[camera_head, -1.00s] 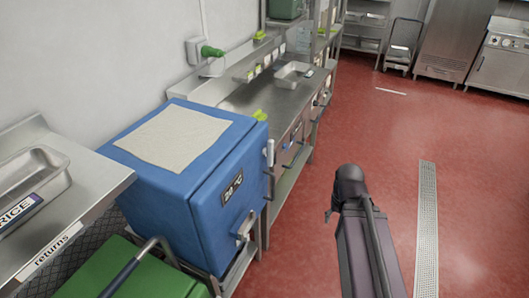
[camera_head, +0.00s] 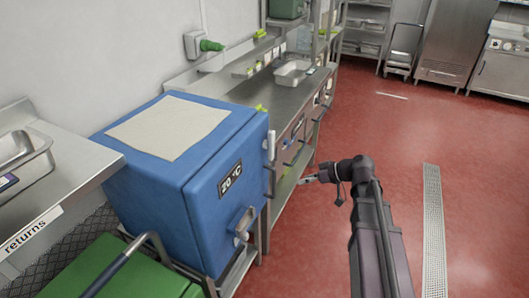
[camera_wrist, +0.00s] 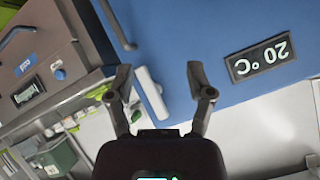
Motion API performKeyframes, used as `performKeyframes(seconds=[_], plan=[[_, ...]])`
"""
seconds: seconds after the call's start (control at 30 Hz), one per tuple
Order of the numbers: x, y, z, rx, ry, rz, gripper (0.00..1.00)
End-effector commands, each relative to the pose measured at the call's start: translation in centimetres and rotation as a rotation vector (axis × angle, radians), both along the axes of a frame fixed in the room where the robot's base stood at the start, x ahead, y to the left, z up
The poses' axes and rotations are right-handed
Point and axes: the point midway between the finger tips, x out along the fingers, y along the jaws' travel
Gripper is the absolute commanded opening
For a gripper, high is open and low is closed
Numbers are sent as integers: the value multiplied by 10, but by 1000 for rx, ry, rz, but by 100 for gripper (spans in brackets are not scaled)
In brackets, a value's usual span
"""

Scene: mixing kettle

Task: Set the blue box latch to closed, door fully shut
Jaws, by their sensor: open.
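The blue box (camera_head: 150,185) stands at left centre in the head view, a beige cloth on its top. Its door face bears a dark "20 °C" label (camera_head: 231,178). The door looks flush with the body; I cannot tell whether it is fully shut. A grey handle-like latch (camera_head: 241,224) sits low on the door face, and a white upright bar (camera_head: 270,147) at its far edge. My gripper (camera_head: 309,179) is open and empty, right of the box and apart from it. In the wrist view, the white bar (camera_wrist: 152,93) shows between the open fingers (camera_wrist: 160,80), beyond them; the label is upside down.
A steel counter (camera_head: 285,95) with drawers and protruding handles runs behind the box. A green bin (camera_head: 130,272) stands in front of it, and a returns shelf (camera_head: 75,160) to its left. The red floor (camera_head: 400,135) on the right is open.

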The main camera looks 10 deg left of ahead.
Motion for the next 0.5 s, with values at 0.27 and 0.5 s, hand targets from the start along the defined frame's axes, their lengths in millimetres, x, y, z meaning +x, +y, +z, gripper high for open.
performKeyframes(seconds=[0.27,0.5], plan=[[50,3,24,259,-366,60,69],[70,-4,45,373,-567,48,69]])
